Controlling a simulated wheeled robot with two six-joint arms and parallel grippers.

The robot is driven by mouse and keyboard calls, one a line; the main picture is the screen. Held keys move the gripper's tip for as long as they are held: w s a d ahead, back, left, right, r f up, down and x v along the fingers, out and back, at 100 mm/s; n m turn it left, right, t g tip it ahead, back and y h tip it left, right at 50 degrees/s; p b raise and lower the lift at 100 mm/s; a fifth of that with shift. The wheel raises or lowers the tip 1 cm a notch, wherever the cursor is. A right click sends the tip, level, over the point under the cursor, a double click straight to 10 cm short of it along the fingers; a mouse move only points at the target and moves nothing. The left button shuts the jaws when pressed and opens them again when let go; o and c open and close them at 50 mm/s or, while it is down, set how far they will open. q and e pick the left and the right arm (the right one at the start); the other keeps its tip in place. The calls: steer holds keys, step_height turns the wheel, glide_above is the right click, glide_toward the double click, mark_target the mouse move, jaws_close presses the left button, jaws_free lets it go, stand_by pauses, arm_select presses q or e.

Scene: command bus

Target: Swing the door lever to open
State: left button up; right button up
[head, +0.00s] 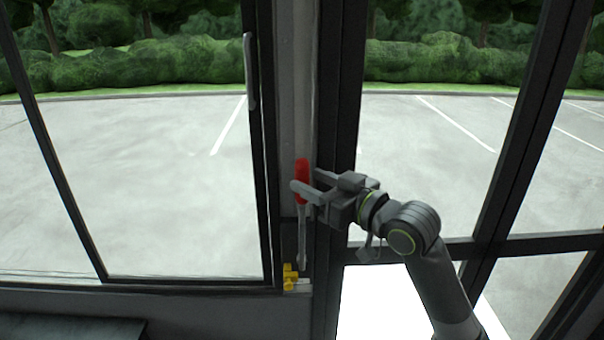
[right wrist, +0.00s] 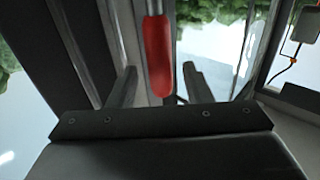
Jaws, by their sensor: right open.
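The door lever (head: 303,232) is a thin grey rod with a red grip (head: 301,168) at its top. It stands nearly upright on the post between the side window and the glazed door, above a yellow part (head: 290,277) at its foot. My right gripper (head: 303,180) is at the red grip, with its fingers to either side of it. In the right wrist view the red grip (right wrist: 158,55) shows between the two open fingers (right wrist: 158,85). Whether a finger touches it I cannot tell. My left gripper is not in view.
The dark-framed glazed door (head: 430,130) stands to the right of the post, behind my right arm. A window with a vertical grey handle (head: 250,72) is on the left. A dark ledge (head: 70,327) is at the lower left. A car park and hedges lie outside.

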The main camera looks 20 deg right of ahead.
mark_target(307, 180)
steer(key=shift+p+x, duration=0.3)
steer(key=shift+x, duration=1.35)
steer(key=shift+c, duration=0.2)
jaws_close()
